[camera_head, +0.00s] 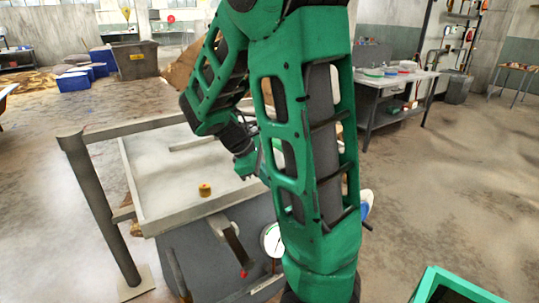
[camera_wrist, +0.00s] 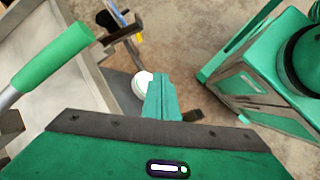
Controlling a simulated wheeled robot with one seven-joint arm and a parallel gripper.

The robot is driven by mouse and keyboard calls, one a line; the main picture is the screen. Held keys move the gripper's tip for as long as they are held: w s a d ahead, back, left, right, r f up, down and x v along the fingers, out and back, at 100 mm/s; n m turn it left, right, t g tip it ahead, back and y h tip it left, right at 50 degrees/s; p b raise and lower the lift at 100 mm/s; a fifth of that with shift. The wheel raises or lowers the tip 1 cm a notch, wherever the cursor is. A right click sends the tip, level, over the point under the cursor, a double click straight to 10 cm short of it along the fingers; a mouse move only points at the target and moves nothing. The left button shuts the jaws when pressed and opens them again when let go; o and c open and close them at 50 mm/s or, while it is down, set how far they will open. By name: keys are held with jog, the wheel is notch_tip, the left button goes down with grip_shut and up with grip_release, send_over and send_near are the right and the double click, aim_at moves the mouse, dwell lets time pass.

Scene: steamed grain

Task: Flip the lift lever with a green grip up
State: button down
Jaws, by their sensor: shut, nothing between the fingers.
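The lift lever's green grip (camera_wrist: 52,57) shows at the upper left of the wrist view, on a grey metal rod (camera_wrist: 8,98) that runs out at the left edge. My gripper (camera_wrist: 160,80) is shut and empty in the middle of that view. Its teal fingers are to the right of the green grip, with a visible gap between them. I cannot pick out the green grip in the head view, where my green arm covers much of the machine.
In front are a red-tipped lever (camera_head: 233,246) and a white round gauge (camera_head: 272,240). A green-framed unit (camera_wrist: 250,85) stands at right in the wrist view. Open floor (camera_head: 450,170) lies right.

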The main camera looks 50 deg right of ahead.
jog(key=w+r+n+h, duration=0.4)
jog(key=w+n+h, duration=0.2)
jog(key=w+n, duration=0.2)
jog(key=shift+w+a+r+n, duration=0.25)
jog(key=shift+w+r+n, duration=0.1)
jog(key=shift+w, duration=0.6)
jog(key=s+d+f, duration=0.1)
jog(key=s+d, duration=0.1)
jog(key=d, duration=0.7)
jog(key=shift+s, duration=0.15)
jog(key=shift+d+f, duration=0.1)
